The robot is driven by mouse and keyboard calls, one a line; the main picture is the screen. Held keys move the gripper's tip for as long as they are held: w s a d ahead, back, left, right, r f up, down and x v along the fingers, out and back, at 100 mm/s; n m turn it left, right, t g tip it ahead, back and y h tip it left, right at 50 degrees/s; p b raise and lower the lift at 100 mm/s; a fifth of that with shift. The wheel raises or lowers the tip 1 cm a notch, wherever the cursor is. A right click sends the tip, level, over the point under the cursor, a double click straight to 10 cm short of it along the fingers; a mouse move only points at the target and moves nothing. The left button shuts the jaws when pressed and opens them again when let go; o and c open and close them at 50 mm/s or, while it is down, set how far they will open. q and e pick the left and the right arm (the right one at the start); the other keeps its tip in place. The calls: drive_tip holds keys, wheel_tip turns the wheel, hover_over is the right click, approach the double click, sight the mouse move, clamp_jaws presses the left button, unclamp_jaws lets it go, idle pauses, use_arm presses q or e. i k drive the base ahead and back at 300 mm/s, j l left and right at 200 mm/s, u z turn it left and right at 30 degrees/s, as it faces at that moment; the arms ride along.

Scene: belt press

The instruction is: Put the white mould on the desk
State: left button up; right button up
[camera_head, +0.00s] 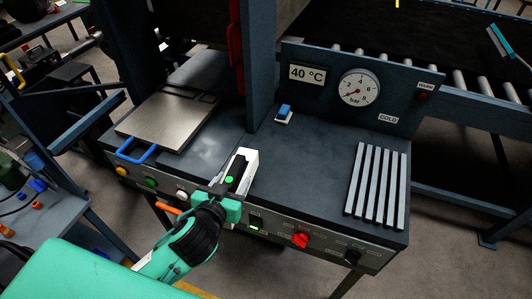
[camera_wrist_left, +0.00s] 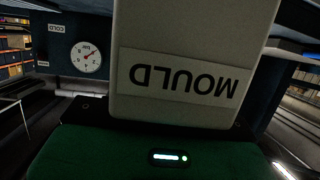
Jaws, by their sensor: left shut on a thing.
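The white mould (camera_head: 251,164) shows near the front edge of the dark desk (camera_head: 310,165). My left gripper (camera_head: 239,170) is shut on it, its black fingers hiding part of the mould. I cannot tell whether the mould touches the desk or is held just above it. In the left wrist view the mould (camera_wrist_left: 190,35) fills the upper middle, close to the gripper's green body, with its MOULD label upside down. My right gripper is in neither view.
A metal plate with a blue handle (camera_head: 138,152) lies on the left. A small blue-and-white block (camera_head: 284,113) stands behind the mould. A slatted grille (camera_head: 377,187) is on the right. A gauge panel (camera_head: 340,85) rises behind. Buttons and a red knob (camera_head: 300,240) line the front.

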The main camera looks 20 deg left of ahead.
sight(285, 162)
drive_tip(key=k+l, duration=0.1)
drive_tip(key=l, duration=1.45)
drive_tip(key=k, duration=0.05)
